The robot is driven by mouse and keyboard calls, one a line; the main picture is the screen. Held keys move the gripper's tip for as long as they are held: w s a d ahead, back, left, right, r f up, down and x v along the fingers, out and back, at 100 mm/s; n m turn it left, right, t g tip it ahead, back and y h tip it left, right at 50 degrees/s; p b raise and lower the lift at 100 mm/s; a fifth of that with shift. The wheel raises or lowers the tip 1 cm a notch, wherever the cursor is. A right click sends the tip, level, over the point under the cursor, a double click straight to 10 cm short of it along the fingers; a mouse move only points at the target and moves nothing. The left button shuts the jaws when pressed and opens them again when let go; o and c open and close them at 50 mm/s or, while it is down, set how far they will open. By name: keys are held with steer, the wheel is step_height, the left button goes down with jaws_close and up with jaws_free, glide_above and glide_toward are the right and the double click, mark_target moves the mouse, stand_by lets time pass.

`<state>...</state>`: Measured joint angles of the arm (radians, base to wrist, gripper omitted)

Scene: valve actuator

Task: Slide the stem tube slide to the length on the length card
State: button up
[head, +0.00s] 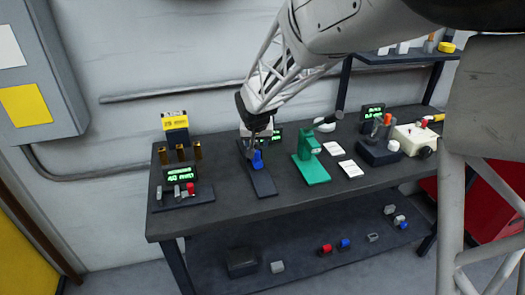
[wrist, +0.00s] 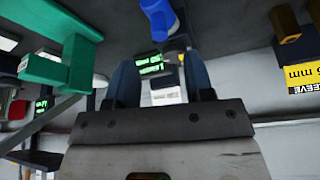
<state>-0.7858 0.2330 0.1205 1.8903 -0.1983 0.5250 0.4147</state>
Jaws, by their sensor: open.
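A blue piece (head: 258,160), seemingly the stem tube slide, sits on a long dark base (head: 263,184) on the bench. It also shows in the upside-down wrist view, as a blue cylinder (wrist: 156,18) at the top. My gripper (head: 251,147) hangs just above and behind the blue piece, its fingers partly hidden in the head view. In the wrist view my gripper (wrist: 163,82) has its two fingers spread with nothing between them. A small green-lit display (head: 181,174) at the left seems to read 40 mm. Another display (head: 277,135) is beside the gripper; its text is unreadable.
A green stand (head: 309,160) is close to the right of the dark base. White cards (head: 350,169) lie farther right, before a cream box (head: 414,139). Brass sleeves (head: 180,152) and a yellow sign (head: 174,120) stand at the left. The bench front has free room.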

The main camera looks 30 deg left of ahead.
mark_target(257, 152)
steer(key=shift+f, duration=0.1)
steer(key=shift+x, duration=3.8)
jaws_close()
